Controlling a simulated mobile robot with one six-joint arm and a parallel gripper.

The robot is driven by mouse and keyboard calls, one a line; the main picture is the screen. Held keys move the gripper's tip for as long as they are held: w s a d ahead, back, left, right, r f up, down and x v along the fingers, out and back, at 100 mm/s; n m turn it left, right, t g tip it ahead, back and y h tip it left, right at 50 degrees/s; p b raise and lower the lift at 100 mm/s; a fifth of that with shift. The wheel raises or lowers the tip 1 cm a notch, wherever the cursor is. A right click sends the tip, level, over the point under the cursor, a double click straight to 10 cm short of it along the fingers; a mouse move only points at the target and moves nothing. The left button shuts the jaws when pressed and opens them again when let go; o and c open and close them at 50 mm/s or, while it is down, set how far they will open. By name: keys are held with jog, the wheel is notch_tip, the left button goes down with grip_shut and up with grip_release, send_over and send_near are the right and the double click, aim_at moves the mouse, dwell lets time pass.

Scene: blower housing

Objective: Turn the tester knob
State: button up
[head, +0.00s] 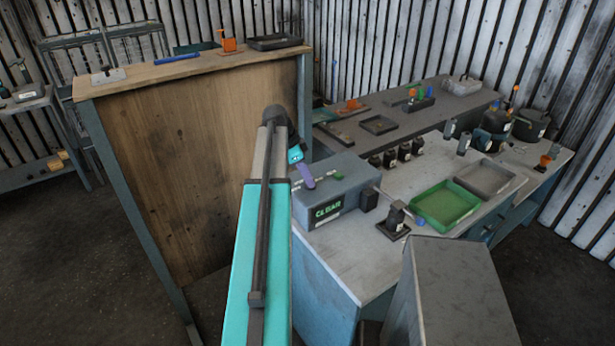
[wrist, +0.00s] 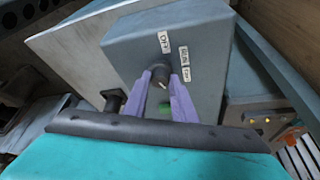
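The tester is a grey box (head: 325,205) with a green "CLEAR" display, at the near left corner of the workbench in the head view. The wrist view shows its grey panel (wrist: 200,70) close up, with a dark round knob (wrist: 158,75) and white labels, one reading OFF. My gripper's purple fingers (wrist: 162,82) stand on both sides of the knob, with no clear gap to it. Whether they press on it is not clear. In the head view my gripper (head: 306,178) is at the tester; the knob is hidden there. A green button (wrist: 165,107) sits below the knob.
A green tray (head: 446,204) and a grey tray (head: 485,178) lie right of the tester. A small dark fixture (head: 394,222) stands beside it. A tall wooden panel (head: 200,160) rises on the left. Several dark parts stand behind the tester.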

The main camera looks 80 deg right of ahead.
jog(key=shift+c, duration=1.2)
